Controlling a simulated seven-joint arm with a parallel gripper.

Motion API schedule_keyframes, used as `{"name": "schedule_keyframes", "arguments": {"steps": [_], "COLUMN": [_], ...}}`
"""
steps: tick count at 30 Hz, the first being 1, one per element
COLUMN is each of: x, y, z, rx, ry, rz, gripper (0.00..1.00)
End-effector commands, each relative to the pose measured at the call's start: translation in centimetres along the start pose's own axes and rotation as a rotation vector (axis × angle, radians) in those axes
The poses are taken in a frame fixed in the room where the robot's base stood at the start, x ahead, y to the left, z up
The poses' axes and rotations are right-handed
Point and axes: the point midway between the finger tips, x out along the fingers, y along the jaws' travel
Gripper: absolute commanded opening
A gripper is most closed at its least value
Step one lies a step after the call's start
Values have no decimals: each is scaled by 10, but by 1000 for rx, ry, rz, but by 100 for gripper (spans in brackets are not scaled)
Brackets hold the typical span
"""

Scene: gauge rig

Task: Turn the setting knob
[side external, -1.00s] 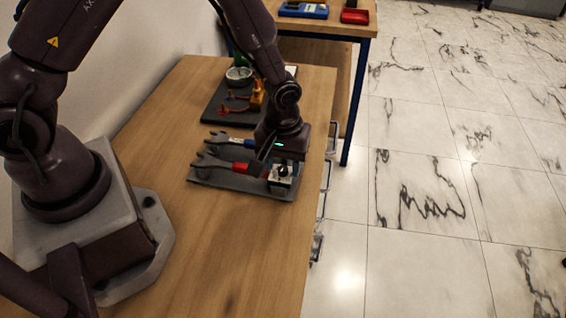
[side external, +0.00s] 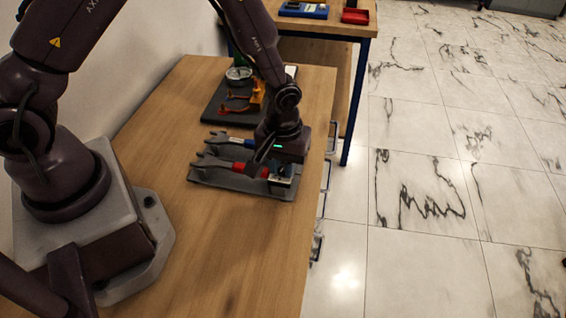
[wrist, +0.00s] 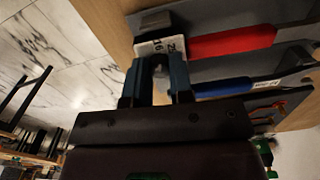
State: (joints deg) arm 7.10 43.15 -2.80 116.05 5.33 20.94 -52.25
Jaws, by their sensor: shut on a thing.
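The gauge block with the setting knob is a small pale box (side external: 281,188) at the right end of a dark grey tray (side external: 225,181), near the table's right edge. In the wrist view its white face (wrist: 150,47) carries printed black marks. My gripper (side external: 281,171) points down over the box, with its fingertips at its top. In the wrist view the two blue-grey fingers (wrist: 160,70) are close together around a small part at the white face, which I take to be the knob. The knob itself is mostly hidden by the fingers.
A red-handled wrench (side external: 250,170) and a blue-handled wrench (side external: 219,138) lie on the tray close beside my gripper. Behind are a dark mat with an orange device (side external: 257,95) and a round bowl-like dish (side external: 239,74). The wooden table (side external: 200,255) is clear in front.

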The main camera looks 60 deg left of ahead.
Motion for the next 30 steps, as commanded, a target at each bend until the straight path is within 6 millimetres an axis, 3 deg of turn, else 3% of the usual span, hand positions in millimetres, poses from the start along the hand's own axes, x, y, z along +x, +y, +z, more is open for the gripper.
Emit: {"name": "schedule_keyframes", "arguments": {"steps": [30], "x": [0], "y": [0], "z": [0], "rx": [904], "ry": [1], "rz": [0], "gripper": [0]}}
